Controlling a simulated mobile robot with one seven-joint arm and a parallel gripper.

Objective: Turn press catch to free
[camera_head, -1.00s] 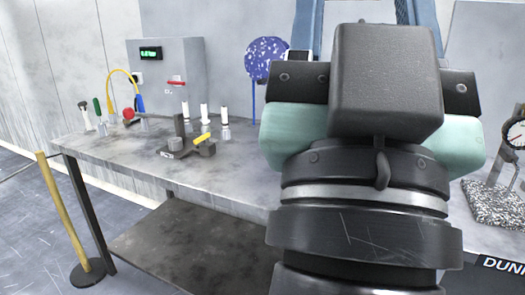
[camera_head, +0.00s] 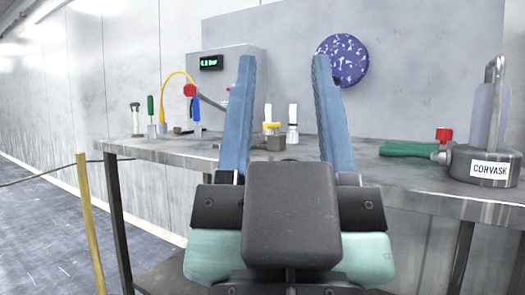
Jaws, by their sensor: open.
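My gripper (camera_head: 283,60) is open and empty, its two blue fingers pointing forward and up in the middle of the view. Between the fingers, farther back on the bench, a small yellow lever (camera_head: 272,127) sits by a dark block (camera_head: 275,143). It may be the press catch, but I cannot tell its setting. A grey lever arm (camera_head: 212,102) with a red knob (camera_head: 190,90) slopes down to the right behind the left finger. The left finger hides part of this press-like device.
The metal bench (camera_head: 405,180) runs across the view. A CORVASK-labelled weight (camera_head: 484,166) and a green-handled tool (camera_head: 407,150) are at right. White-topped bottles (camera_head: 292,117) stand behind the block. A yellow post (camera_head: 88,220) is at left. A purple speckled disc (camera_head: 342,60) is behind.

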